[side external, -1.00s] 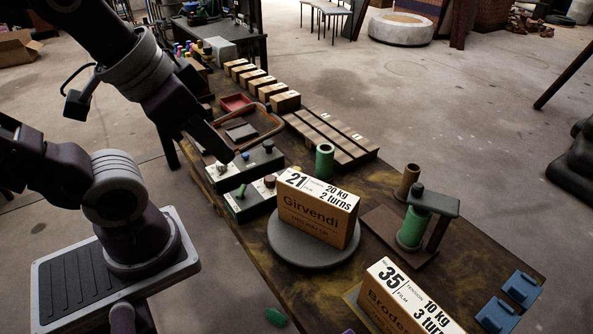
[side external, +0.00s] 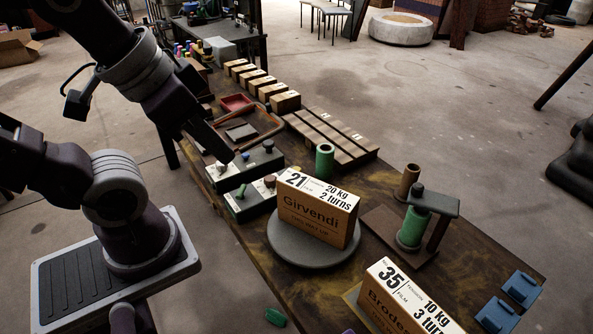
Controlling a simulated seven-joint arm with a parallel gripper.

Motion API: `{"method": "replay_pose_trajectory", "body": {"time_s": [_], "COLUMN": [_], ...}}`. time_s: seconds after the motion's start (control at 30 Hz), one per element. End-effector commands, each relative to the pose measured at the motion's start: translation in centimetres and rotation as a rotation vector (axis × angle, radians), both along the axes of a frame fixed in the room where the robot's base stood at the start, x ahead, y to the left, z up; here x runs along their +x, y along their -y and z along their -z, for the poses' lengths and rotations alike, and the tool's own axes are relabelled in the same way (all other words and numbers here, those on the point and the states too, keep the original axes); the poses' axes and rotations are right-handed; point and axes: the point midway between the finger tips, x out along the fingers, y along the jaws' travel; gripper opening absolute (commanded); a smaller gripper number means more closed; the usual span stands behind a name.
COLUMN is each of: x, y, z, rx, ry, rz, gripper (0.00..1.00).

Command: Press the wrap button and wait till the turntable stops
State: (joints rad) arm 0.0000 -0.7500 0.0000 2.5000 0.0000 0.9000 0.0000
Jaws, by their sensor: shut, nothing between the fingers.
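A round grey turntable (side external: 285,250) stands on the table with a brown carton labelled 21 Girvendi, 20 kg, 2 turns (side external: 316,212) upright on it. To its left are two grey-green control boxes. The rear box (side external: 236,174) has dark blue knobs on top; the front box (side external: 245,208) has a green lever (side external: 241,190) and a brown knob (side external: 270,181). I cannot tell which of these is the wrap button. My gripper (side external: 228,157) is shut and empty, its tip pointing down by the left end of the rear box. Whether it touches anything there is unclear.
A carton labelled 35 (side external: 400,304) stands at the front. A green film roll on a stand (side external: 412,226) is to the right, near blue blocks (side external: 522,288).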

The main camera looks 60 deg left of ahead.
Motion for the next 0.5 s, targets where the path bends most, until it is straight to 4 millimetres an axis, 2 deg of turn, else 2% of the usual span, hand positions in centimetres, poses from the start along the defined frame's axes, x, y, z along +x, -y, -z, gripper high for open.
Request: {"method": "replay_pose_trajectory", "body": {"time_s": [0.37,0.43,0.5], "x": [0.0,0.4,1.6], "y": [0.0,-0.2,-0.9], "z": [0.0,0.0,-0.1], "rx": [0.000,0.008,0.036], "ry": [0.000,0.001,0.006], "rz": [0.000,-0.001,-0.005], "gripper": [0.00,0.00,0.00]}}
